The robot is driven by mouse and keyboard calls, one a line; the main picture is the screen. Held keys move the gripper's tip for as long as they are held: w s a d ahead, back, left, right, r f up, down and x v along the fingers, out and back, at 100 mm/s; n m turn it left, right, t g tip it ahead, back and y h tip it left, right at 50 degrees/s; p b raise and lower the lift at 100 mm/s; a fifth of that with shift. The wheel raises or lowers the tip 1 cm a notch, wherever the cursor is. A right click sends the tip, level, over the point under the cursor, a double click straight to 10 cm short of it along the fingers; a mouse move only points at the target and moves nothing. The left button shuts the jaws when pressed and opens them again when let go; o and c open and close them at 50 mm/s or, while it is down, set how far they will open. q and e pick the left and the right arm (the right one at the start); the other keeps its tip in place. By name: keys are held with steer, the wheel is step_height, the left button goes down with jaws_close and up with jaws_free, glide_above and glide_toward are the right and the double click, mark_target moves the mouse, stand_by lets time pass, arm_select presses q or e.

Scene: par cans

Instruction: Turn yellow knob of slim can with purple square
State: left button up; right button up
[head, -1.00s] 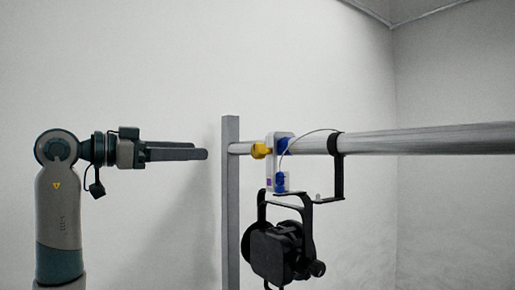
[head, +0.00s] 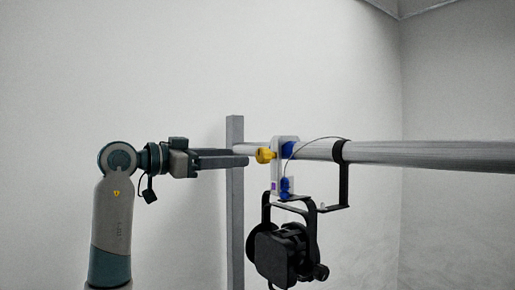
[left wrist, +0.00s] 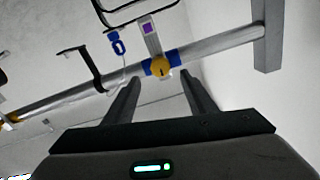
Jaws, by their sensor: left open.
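The yellow knob (head: 265,155) sticks out from a pale clamp plate (head: 278,181) on the horizontal pipe. A purple square (head: 274,186) is on the lower part of that plate, and the black can (head: 285,252) hangs below. My left gripper (head: 247,157) is open, its fingers pointing right, with the tips just left of the knob. In the left wrist view the knob (left wrist: 160,67) shows ahead, between and beyond the two fingers (left wrist: 158,82). The purple square (left wrist: 148,28) shows above it. I see no contact with the knob. My right gripper is not in view.
The grey horizontal pipe (head: 430,154) runs to the right edge. A grey upright post (head: 235,215) stands by my left fingers. A black bracket (head: 345,180) and a thin safety cable (head: 315,137) are right of the clamp. Blue parts (head: 287,150) sit at the clamp.

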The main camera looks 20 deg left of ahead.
mark_target(259, 156)
arm_select(q)
steer(key=p+x, duration=0.3)
steer(key=x, duration=0.4)
steer(key=shift+w+d+p, duration=0.25)
steer(key=shift+w+p, duration=0.1)
steer(key=shift+w+d, duration=0.2)
steer(key=shift+w, duration=0.05)
steer(key=c, duration=1)
